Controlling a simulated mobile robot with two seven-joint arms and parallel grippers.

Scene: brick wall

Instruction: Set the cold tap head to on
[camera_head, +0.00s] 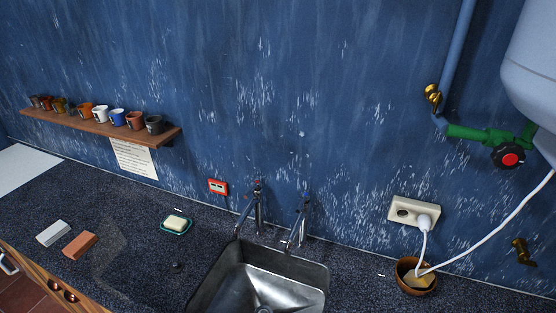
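Two chrome taps stand at the back edge of the metal sink. The tap with a blue mark on its head, the cold tap (303,219), is on the right. The cold tap head (306,198) is small at the top, and its setting is too small to tell. The tap with a red mark, the hot tap (259,205), is on the left. Both spouts slant down and left over the sink (234,257).
A soap dish (176,225) and two blocks (79,245) lie on the dark counter (140,255) to the left. A brown bowl (403,285) and a wall socket (402,211) with a white cable are right of the sink. A shelf of cups (100,126) hangs at the left.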

